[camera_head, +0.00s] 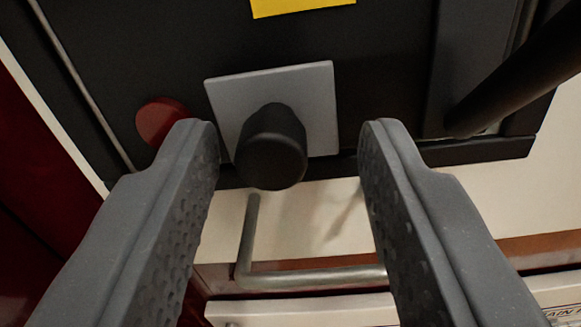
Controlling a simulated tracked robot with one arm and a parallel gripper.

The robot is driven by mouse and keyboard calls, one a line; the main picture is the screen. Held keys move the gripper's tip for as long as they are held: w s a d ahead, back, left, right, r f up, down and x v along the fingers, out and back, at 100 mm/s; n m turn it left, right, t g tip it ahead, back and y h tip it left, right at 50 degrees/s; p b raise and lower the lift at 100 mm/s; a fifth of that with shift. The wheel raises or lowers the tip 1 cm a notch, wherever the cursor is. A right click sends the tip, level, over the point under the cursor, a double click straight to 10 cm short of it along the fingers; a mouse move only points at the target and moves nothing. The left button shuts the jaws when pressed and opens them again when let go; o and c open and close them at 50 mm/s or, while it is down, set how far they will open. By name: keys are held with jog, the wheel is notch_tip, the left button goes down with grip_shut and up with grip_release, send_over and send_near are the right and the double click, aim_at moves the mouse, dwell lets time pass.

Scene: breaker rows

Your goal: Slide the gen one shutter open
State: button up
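My gripper (288,126) is open, with its two grey padded fingers reaching up from the bottom corners. A black round knob (271,150) on a light grey square plate (318,105) shows between the fingertips, with a gap on each side. I cannot tell how far the knob is from the fingertips in depth. The plate is mounted on a dark panel (385,60). No readable label marks the gen one shutter, and I cannot tell whether this knob and plate belong to it.
A red round button (162,120) is left of the plate, partly behind the left finger. A yellow label (300,5) is cut off at the top. A black bar (520,75) juts in at right. A bent metal rail (310,278) runs below, above a white labelled strip (310,312).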

jog(key=v, duration=1.3)
jog(key=shift+s, duration=0.3)
